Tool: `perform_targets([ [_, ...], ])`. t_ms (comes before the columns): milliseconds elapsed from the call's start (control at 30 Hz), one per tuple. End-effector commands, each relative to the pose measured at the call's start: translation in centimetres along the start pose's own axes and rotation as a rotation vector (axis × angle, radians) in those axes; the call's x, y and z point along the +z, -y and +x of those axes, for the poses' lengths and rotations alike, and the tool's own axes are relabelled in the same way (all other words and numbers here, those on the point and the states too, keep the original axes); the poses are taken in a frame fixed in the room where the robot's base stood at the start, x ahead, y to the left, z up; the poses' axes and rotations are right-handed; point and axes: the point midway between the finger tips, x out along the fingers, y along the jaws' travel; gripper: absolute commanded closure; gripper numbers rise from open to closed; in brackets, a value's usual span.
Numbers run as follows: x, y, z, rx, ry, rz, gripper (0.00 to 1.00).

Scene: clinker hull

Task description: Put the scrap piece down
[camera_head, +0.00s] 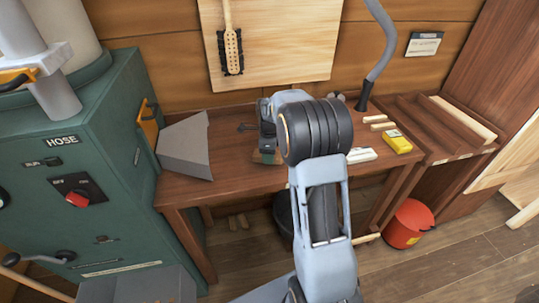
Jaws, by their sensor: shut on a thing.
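My gripper (268,148) is above the left-middle part of the brown workbench (225,178), partly hidden by my own arm. It is shut on a small brown and greenish piece (266,157), which appears to be the scrap piece. Only a little of this piece shows below the jaws. I cannot tell whether it touches the bench top.
A grey angular block (185,147) stands left on the bench. Right of my arm lie a white block (361,155), a yellow item (397,142) and small wood strips (382,126). A dark bucket (283,215) and a red bucket (408,224) stand below.

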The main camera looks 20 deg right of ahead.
Motion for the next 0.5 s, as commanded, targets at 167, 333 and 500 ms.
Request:
perform_targets([
  [167, 0.04, 0.0, 0.76, -0.002, 0.001, 0.0, 0.78],
  [333, 0.04, -0.01, 0.8, -0.001, 0.001, 0.0, 0.78],
  [500, 0.03, -0.03, 1.12, -0.001, 0.0, 0.0, 0.5],
])
